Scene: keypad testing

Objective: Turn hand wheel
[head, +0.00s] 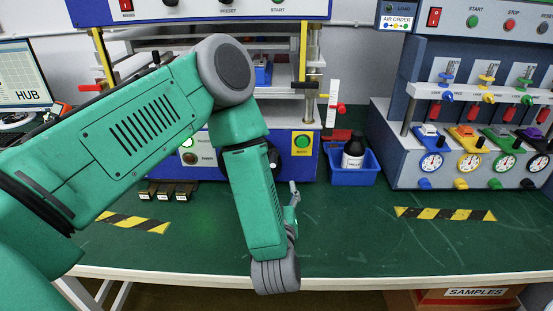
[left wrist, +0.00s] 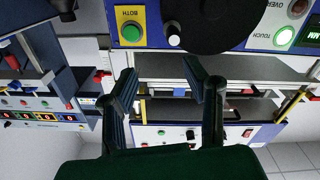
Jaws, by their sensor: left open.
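The hand wheel (left wrist: 210,20) is a large black disc on the blue machine front at the top of the left wrist view. A pale-ended knob (left wrist: 173,36) shows at its edge. In the head view the wheel is mostly hidden behind my arm. My left gripper (left wrist: 162,76) is open, with nothing between its fingers. Its fingers point toward the panel near the knob, apart from it as far as I can tell. In the head view the left gripper (head: 293,201) is partly hidden by my wrist, in front of the machine. My right gripper is not in view.
A yellow-framed green button (head: 302,143) is right of my forearm. A gauge station (head: 470,120) stands at right. Black blocks (head: 168,191) sit at left. The green bench (head: 360,235) is clear in front.

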